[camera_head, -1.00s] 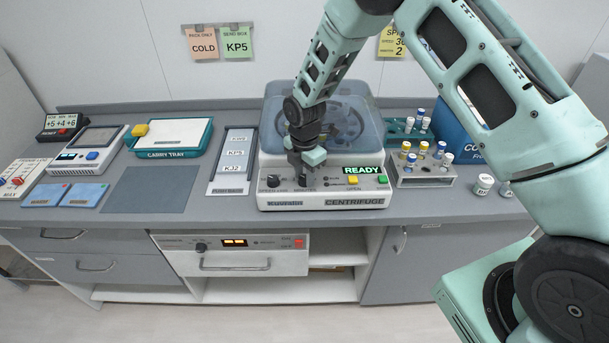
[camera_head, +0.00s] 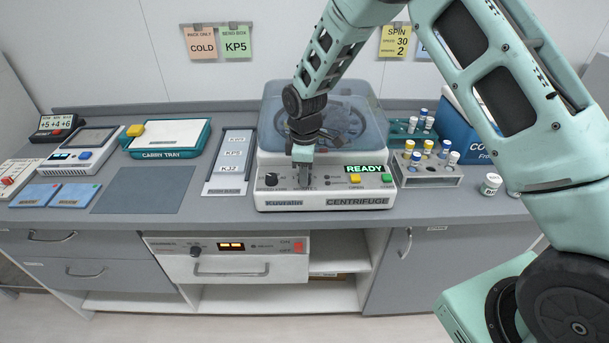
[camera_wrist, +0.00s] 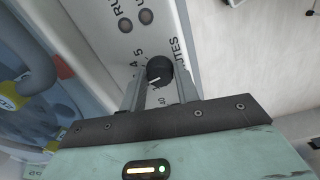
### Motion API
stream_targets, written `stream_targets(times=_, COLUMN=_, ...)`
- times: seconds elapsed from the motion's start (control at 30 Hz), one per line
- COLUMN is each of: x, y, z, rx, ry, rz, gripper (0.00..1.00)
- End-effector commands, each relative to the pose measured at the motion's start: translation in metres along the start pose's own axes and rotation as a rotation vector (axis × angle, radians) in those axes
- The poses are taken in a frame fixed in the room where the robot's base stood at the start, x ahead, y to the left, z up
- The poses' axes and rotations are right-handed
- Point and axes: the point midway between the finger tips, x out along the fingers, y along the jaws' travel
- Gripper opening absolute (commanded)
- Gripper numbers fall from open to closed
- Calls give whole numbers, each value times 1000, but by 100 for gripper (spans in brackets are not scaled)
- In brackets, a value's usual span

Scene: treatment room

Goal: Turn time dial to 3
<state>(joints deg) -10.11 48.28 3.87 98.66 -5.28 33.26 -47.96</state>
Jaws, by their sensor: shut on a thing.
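The centrifuge (camera_head: 347,202) stands on the counter with its clear lid down and a green READY display (camera_head: 365,169). My gripper (camera_head: 304,182) points down at its front panel, right of a black knob (camera_head: 272,179). In the wrist view, my gripper's two fingers (camera_wrist: 160,88) are shut on a black time dial (camera_wrist: 159,69), one on each side. The dial has a pale pointer line; lettering ending in "UTES" and the numerals 4 and 5 show beside it. Other numerals are partly hidden by the fingers.
A yellow button (camera_head: 355,179) and a green button (camera_head: 387,178) are right of my gripper. A tube rack (camera_head: 428,175) stands right of the centrifuge, a label holder (camera_head: 231,162) left. A yellow wall note (camera_head: 395,41) shows 30 and 2.

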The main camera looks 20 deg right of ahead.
Motion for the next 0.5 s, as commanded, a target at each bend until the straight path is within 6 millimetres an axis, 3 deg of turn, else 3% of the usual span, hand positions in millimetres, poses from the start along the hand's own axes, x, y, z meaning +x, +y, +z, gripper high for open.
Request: stream_targets(times=0.5, x=-2, y=1, z=0, rx=141, ry=2, rz=3, gripper=8)
